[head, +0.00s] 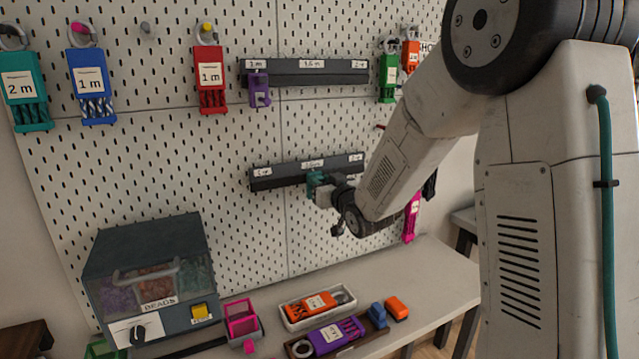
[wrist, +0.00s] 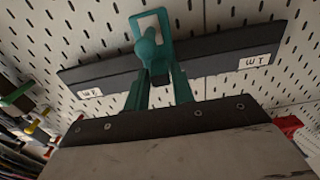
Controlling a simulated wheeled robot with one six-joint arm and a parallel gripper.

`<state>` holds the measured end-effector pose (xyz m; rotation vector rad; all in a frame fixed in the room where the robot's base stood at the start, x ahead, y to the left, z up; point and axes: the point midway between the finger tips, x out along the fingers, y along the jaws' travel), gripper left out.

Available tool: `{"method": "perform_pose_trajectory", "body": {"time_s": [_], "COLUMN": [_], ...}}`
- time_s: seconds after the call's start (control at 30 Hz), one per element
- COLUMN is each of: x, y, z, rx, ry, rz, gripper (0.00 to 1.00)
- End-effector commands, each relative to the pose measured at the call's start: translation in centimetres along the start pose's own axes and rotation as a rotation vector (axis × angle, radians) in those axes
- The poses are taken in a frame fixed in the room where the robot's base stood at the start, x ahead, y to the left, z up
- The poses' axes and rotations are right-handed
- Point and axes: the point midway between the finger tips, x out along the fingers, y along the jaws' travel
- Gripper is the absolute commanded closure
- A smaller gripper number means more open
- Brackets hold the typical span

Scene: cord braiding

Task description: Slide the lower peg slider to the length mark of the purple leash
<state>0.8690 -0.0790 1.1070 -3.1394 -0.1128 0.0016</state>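The lower peg slider (head: 314,180) is teal and sits on the lower dark rail (head: 285,176), near the rail's middle mark. In the wrist view the slider (wrist: 148,48) shows as a teal plate with a rounded peg and a pale slot. My gripper (head: 324,188) is at the slider; in the wrist view its two teal fingers (wrist: 158,82) reach up to just below the peg, close on either side. Whether they grip it is unclear. The purple leash pack (head: 334,336) lies in a tray on the table; its label is too small to read.
An upper rail (head: 312,76) carries a purple slider (head: 259,90) near its 1 m mark. Teal, blue, red, green and orange packs hang on the pegboard. A bead box (head: 150,265) and a white tray (head: 345,300) stand on the table. The pegboard between the rails is clear.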

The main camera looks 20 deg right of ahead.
Motion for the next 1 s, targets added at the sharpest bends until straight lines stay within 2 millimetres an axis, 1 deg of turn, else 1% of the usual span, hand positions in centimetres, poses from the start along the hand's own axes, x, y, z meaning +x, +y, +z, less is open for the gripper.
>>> {"method": "perform_pose_trajectory", "body": {"time_s": [0.03, 0.07, 0.37, 0.47, 0.7, 0.8, 0.9, 1.0], "x": [0.0, 0.0, -0.2, -1.2, -5.3, -6.7, -7.5, -7.8], "y": [0.0, 0.0, -0.1, -0.1, -0.1, -0.1, -0.1, -0.1], "z": [0.0, 0.0, 0.0, -0.1, 0.0, 0.0, 0.0, 0.0], "rx": [0.000, 0.000, 0.000, 0.000, 0.000, 0.000, -0.001, -0.001], "ry": [-0.001, 0.000, 0.001, 0.000, 0.000, 0.000, 0.000, 0.001], "rz": [0.000, 0.000, -0.002, -0.001, 0.000, 0.000, -0.001, -0.001], "gripper": [0.61, 0.58, 0.58, 0.58, 0.58, 0.58, 0.58, 0.58]}}
